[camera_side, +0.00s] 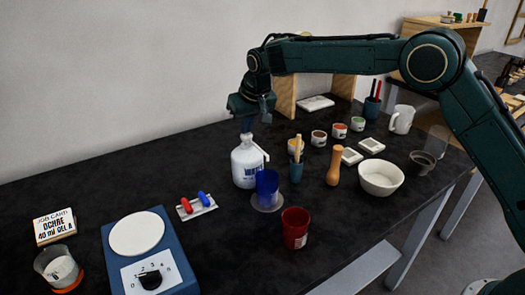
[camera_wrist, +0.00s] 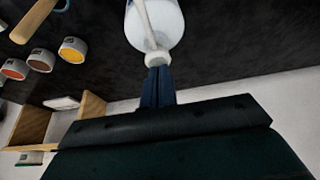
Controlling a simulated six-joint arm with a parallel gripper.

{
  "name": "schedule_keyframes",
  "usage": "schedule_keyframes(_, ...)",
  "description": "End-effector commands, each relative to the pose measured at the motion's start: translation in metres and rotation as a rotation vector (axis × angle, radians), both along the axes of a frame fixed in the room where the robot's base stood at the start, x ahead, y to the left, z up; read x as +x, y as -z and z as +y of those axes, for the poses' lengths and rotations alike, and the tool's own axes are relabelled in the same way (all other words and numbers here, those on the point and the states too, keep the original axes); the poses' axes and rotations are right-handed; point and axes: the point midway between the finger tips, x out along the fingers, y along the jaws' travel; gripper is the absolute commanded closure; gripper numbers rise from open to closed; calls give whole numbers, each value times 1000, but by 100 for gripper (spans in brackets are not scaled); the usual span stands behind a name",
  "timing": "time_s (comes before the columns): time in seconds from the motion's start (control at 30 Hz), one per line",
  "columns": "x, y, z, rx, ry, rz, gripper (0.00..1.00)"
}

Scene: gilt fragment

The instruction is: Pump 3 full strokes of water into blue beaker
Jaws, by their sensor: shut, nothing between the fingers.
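A white pump bottle with dark lettering (camera_side: 247,168) stands upright on the dark bench. Its spout reaches right toward the blue beaker (camera_side: 267,184), which stands close beside it on a clear round base. My gripper (camera_side: 246,125) is shut and points down right over the bottle's top. In the wrist view, the shut fingers (camera_wrist: 158,82) meet the bottle's white neck or pump head (camera_wrist: 158,60), with the bottle body (camera_wrist: 155,25) beyond. I cannot tell whether the fingers touch the pump head. The water level in the beaker cannot be made out.
A red beaker (camera_side: 295,229) stands in front of the blue one. A wooden pestle-like tool (camera_side: 334,167), a white bowl (camera_side: 380,178) and small paint pots (camera_side: 319,138) stand to the right.

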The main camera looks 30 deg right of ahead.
Motion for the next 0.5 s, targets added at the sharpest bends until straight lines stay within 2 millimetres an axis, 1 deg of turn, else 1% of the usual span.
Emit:
schedule_keyframes(0.07,-1,1,0,-2,0,8,100)
schedule_keyframes(0.5,-1,-19,0,-1,-1,5,100)
